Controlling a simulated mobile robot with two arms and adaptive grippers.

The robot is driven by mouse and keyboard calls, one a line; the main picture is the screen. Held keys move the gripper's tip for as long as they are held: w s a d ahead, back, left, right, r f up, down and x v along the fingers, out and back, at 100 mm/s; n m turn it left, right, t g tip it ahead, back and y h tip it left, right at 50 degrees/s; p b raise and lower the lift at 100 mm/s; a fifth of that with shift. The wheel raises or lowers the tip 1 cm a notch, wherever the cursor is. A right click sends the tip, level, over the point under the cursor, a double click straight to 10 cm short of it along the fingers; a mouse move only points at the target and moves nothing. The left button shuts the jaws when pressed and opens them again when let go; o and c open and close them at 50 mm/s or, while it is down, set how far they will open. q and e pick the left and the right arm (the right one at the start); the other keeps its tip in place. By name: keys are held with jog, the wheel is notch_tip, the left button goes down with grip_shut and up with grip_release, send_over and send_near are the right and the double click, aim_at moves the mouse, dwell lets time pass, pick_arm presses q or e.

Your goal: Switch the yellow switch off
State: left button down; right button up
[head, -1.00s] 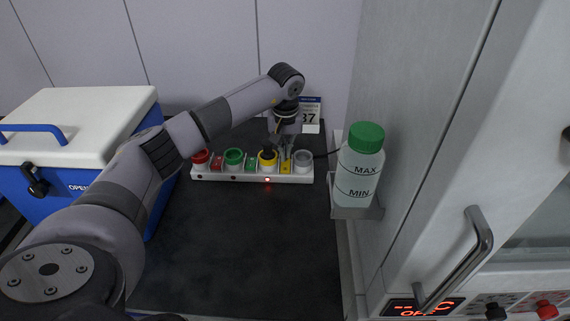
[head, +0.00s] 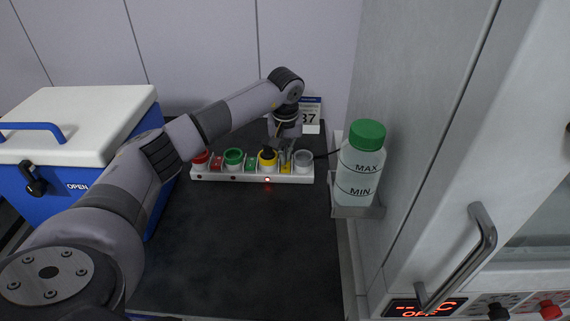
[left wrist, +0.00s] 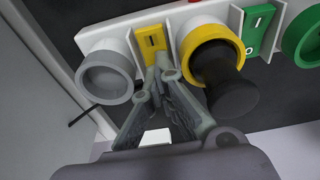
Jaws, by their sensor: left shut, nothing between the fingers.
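The yellow switch (head: 286,169) is on the white socket strip (head: 220,177), between the yellow socket (head: 267,158) and the grey socket (head: 303,159). In the left wrist view the yellow switch (left wrist: 152,40) shows an "I" mark; its other end is hidden by my fingertips. My left gripper (head: 284,157) is shut and empty, its fingertips (left wrist: 162,76) right at the switch; I cannot tell whether they touch it. A black plug (left wrist: 232,92) sits in the yellow socket. My right gripper is out of view.
Green (head: 234,157) and red (head: 200,158) sockets sit farther left on the strip. A blue-and-white cooler box (head: 75,120) stands left. A green-capped bottle (head: 360,170) in a holder is to the right, beside a cabinet. The dark table front is clear.

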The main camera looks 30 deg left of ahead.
pick_arm(q)
jog(key=shift+s+f, duration=0.1)
jog(key=shift+f, duration=0.05)
jog(key=shift+r+p, duration=0.65)
jog(key=shift+r, duration=0.1)
jog(key=shift+r+p, duration=1.8)
jog(key=shift+r, duration=1)
jog(key=shift+f, duration=0.15)
